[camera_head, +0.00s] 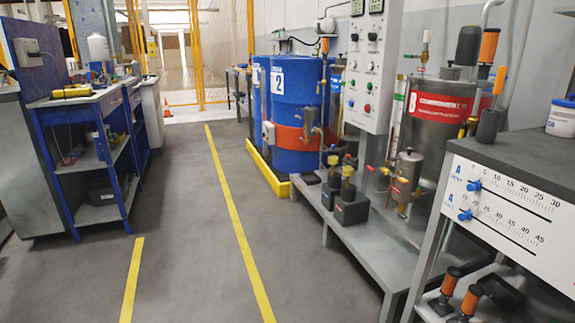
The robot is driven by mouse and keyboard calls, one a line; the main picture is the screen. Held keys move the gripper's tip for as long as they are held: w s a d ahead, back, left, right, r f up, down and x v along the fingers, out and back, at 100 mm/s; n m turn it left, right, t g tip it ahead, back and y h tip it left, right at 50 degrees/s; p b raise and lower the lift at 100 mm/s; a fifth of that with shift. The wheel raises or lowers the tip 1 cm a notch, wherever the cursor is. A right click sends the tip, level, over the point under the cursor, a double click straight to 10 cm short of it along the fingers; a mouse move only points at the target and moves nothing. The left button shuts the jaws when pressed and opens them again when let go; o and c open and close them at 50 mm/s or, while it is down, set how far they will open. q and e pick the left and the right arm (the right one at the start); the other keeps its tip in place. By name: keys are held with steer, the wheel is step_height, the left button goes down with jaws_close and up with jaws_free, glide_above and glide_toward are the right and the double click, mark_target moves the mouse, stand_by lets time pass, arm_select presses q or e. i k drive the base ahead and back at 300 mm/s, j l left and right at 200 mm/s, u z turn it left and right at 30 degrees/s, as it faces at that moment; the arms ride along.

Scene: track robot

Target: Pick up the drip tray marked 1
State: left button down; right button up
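No drip tray with a readable 1 shows in the head view. A small dark flat object (311,178) lies at the left end of the grey metal bench, below a tap (310,130) by the blue drum marked 2 (297,95). I cannot tell whether it is a drip tray. Another blue drum (261,85) is partly hidden behind that drum; its mark is not readable. Neither of my grippers is in view.
The aisle floor (190,230) is clear, with yellow lines. A blue-framed workbench (85,150) stands left. On the right are the drums' yellow-edged base (268,178), the grey bench (375,245) with valves and tanks, and a white scale panel (510,215).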

mark_target(310, 178)
steer(key=i+u, duration=0.35)
steer(key=i, duration=2.15)
